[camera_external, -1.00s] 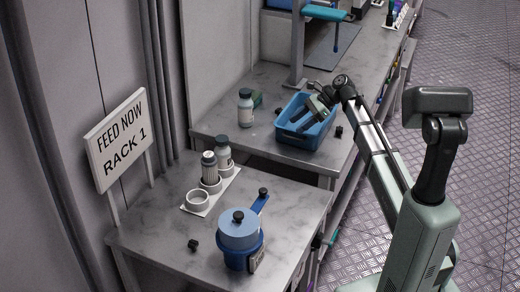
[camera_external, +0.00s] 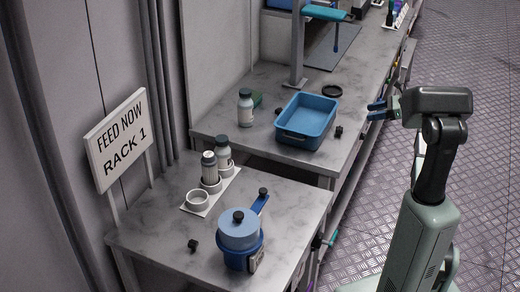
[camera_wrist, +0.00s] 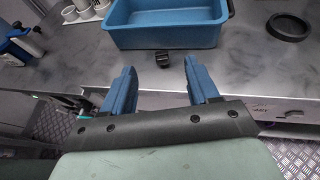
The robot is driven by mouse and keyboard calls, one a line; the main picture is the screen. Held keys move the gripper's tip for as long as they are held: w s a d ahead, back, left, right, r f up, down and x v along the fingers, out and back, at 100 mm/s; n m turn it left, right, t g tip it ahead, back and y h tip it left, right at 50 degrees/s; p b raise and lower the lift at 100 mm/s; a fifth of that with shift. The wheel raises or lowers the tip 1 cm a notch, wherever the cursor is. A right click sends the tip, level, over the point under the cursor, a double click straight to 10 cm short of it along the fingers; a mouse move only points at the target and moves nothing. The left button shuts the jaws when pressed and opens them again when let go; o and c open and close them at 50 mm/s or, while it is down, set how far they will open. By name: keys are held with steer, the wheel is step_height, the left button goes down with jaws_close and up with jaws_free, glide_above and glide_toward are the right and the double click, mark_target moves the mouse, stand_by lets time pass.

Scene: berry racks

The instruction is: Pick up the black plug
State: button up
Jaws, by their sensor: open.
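A small black plug (camera_wrist: 162,58) lies on the grey counter in front of the blue bin (camera_wrist: 165,37), ahead of the gap between my fingers in the wrist view. A small black piece (camera_external: 338,131) beside the bin's right side in the external view appears to be the same plug. My gripper (camera_wrist: 160,82) is open, with nothing between its blue fingers. In the external view my gripper (camera_external: 376,111) is off to the right of the plug, near the counter's edge, partly hidden by my arm. Another small black piece (camera_external: 193,245) lies on the front table.
A black ring (camera_external: 332,91) lies behind the bin (camera_external: 311,144). A blue pot (camera_external: 238,235), a white tray (camera_external: 196,209) with bottles and a cup, and the RACK 1 sign (camera_external: 121,140) stand at the front table. A white bottle (camera_external: 245,110) stands left of the bin.

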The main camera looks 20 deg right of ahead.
step_height(320, 180, down, 4)
glide_toward(336, 129)
steer(key=x, duration=0.5)
steer(key=shift+w+d, duration=0.15)
steer(key=shift+f+x, duration=0.2)
steer(key=shift+x, duration=1.15)
steer(key=shift+f+x, duration=0.2)
steer(key=shift+x, duration=1.15)
steer(key=c, duration=1)
